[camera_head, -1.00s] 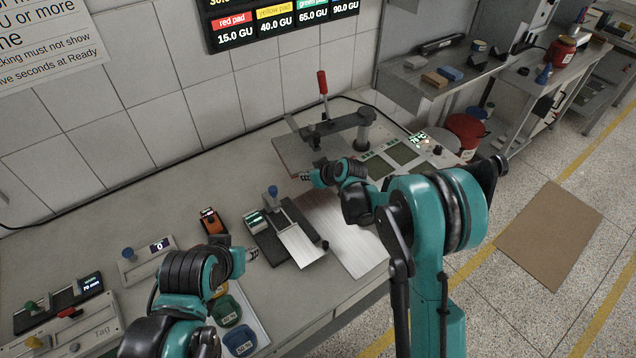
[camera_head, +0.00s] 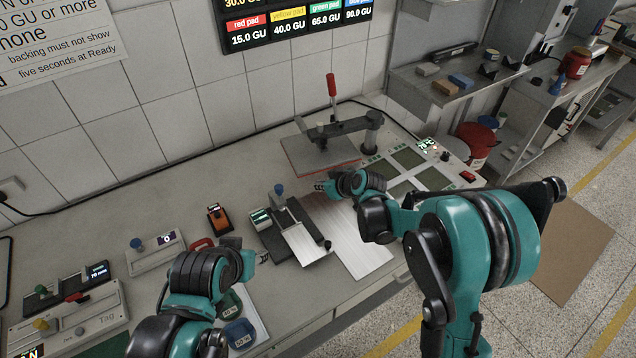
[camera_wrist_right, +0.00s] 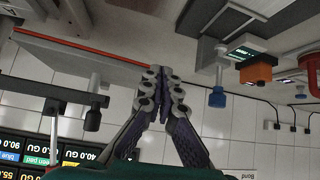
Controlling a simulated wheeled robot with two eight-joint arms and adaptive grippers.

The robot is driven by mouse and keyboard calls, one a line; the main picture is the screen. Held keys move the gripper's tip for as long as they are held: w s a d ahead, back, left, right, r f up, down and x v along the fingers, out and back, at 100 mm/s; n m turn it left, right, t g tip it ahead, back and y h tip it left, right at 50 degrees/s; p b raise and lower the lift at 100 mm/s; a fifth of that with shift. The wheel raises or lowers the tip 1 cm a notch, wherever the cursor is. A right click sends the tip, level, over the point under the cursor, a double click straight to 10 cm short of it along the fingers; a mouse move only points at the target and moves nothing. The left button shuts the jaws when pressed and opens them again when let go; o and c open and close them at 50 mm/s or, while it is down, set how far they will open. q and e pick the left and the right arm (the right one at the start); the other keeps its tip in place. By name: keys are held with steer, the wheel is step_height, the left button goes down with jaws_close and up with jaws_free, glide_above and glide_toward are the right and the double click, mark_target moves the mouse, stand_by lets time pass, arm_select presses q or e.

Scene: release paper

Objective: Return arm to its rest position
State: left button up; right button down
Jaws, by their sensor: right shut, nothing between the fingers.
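My right arm (camera_head: 480,240) is teal and black and reaches in from the lower right of the head view. Its gripper (camera_head: 321,187) hovers by the front of the lever press, near the bright metal sheet (camera_head: 352,240). In the wrist view the fingers of the right gripper (camera_wrist_right: 161,78) meet, with nothing between them. My left gripper (camera_head: 262,257) is at the lower left, over the bench in front of the small dark fixture (camera_head: 275,240). Its fingers are too small to tell whether they are open.
The press (camera_head: 345,126) with a red handle (camera_head: 332,86) stands behind the right gripper. The bench edge runs along the front.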

steer(key=s+d+r+m+h+b, duration=0.1)
steer(key=s+d+r+m+b, duration=0.1)
steer(key=s+d+r, duration=0.35)
steer(key=s+d+r+m+h+b, duration=0.1)
steer(key=s+d+r+m+h, duration=0.1)
steer(key=s+d, duration=0.65)
steer(key=s+d+f+m+h+b, duration=0.1)
steer(key=s+d, duration=0.3)
steer(key=s, duration=0.4)
steer(key=s+d+f+m+h+b, duration=0.2)
steer(key=s+d+f+m+b, duration=0.1)
steer(key=s, duration=0.5)
steer(key=shift+d+f, duration=0.35)
steer(key=shift+d, duration=0.25)
steer(key=shift+w+a, duration=0.1)
